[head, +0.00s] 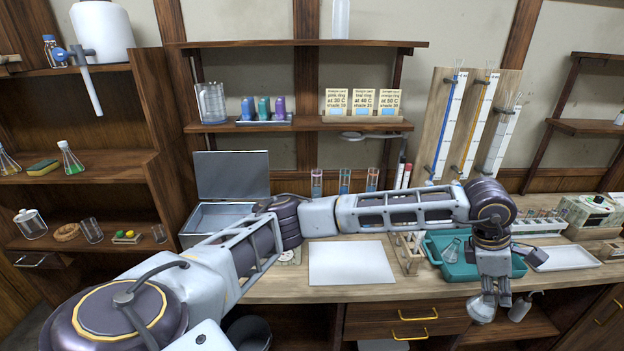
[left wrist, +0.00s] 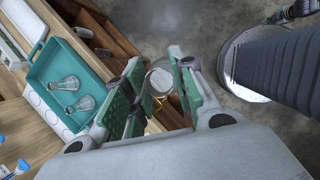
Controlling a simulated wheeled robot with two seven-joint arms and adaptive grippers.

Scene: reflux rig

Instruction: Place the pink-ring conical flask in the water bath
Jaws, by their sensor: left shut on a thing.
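A steel box with a raised lid (head: 232,174), which looks like the water bath, stands at the left of the bench, partly behind my left arm. My right gripper is not in view.
The teal tray (head: 437,261) holds conical flasks, two of which show in the left wrist view (left wrist: 68,83). A white sheet (head: 350,262) lies mid-bench. A wooden rack (head: 407,250) stands beside the tray. A white tray (head: 563,257) lies to the right.

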